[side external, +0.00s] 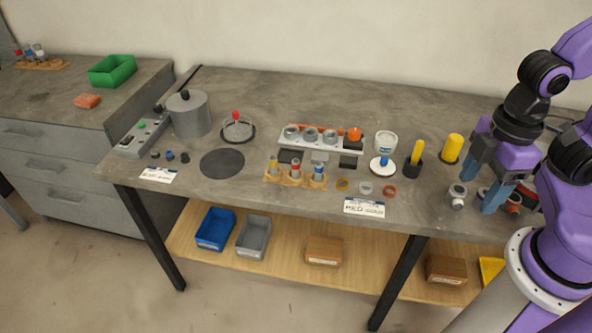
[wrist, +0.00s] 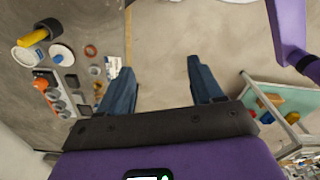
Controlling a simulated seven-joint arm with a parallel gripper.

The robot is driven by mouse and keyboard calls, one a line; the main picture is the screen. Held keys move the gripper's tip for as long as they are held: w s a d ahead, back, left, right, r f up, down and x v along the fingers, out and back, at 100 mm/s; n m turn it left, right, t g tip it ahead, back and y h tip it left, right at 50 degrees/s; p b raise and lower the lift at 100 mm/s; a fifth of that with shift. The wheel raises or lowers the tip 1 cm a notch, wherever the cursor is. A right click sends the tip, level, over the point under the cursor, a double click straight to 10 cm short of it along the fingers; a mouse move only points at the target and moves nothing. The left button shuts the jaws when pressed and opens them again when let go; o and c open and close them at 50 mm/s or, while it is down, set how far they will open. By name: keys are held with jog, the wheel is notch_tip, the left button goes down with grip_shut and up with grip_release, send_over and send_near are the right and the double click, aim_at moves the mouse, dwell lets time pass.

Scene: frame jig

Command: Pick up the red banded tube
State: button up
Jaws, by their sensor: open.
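The red banded tube (side external: 295,169) stands upright in the middle of a small wooden rack (side external: 308,184) on the workbench in the side external view. A yellow banded tube (side external: 274,166) stands to its left and a blue banded tube (side external: 319,172) to its right. My gripper (side external: 483,186) is at the right end of the bench, well away from the rack, with its blue fingers apart. In the wrist view my gripper (wrist: 158,68) is open, with nothing between the fingers. I cannot make out the red banded tube there.
Several rings, a white stand (side external: 383,166), a black cup with a yellow peg (side external: 414,160) and a yellow cylinder (side external: 452,149) lie between rack and gripper. A grey fitting (side external: 457,195) is beside my fingers. A grey pot (side external: 189,117) stands left.

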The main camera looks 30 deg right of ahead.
jog(key=shift+c, duration=0.6)
